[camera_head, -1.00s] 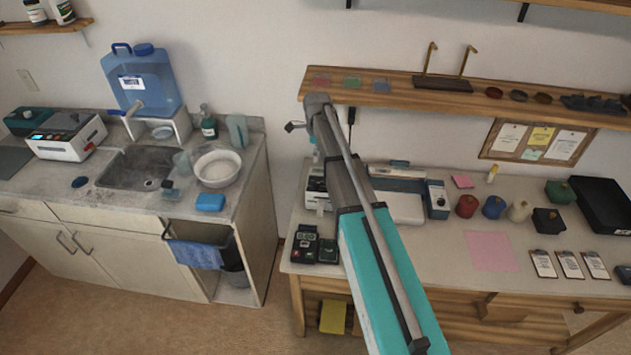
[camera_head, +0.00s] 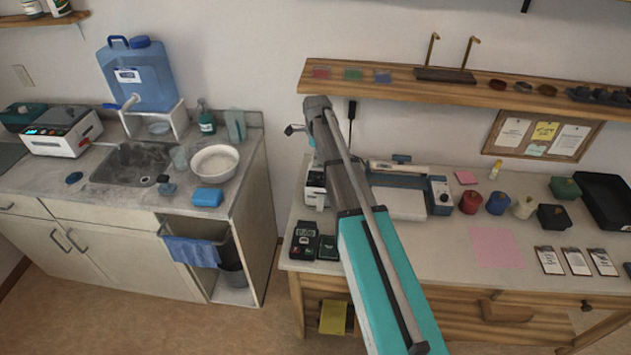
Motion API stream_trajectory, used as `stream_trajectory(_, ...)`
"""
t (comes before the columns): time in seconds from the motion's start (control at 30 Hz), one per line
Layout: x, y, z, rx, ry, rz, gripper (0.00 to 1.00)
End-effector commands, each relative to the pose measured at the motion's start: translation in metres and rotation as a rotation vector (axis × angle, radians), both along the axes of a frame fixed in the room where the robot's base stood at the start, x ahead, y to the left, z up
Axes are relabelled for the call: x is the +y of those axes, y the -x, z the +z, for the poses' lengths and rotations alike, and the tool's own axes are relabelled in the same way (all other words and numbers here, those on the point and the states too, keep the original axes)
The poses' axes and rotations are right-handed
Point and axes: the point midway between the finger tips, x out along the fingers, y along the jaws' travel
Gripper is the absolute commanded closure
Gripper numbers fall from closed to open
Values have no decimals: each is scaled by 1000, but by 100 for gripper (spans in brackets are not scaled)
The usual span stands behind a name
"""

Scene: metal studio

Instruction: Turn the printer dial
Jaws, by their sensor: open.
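A small white machine (camera_head: 316,188), which may be the printer, stands at the back left of the wooden workbench. My arm hides its right side, and no dial on it can be made out. A flat white and blue device (camera_head: 398,202) lies right of my arm; its blue end box (camera_head: 440,197) has a small round knob on its front. My gripper (camera_head: 291,130) is open and small in view. It shows against the wall, above and left of the white machine in the picture, apart from it and empty.
A wooden shelf (camera_head: 420,91) runs along the wall above the bench. Dark handheld meters (camera_head: 305,241) sit at the bench's front left. Several coloured jars (camera_head: 498,203) stand to the right. A sink counter (camera_head: 110,205) with a white device (camera_head: 60,131) is at left.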

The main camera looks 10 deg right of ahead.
Motion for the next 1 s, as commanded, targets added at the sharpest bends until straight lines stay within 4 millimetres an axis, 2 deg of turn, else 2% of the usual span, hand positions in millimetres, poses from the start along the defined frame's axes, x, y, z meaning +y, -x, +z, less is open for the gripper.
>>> stream_trajectory(0.03, 0, 0, -8, 0, 0, 0, 28)
stream_trajectory(1.0, 0, 0, -80, 0, 0, 0, 28)
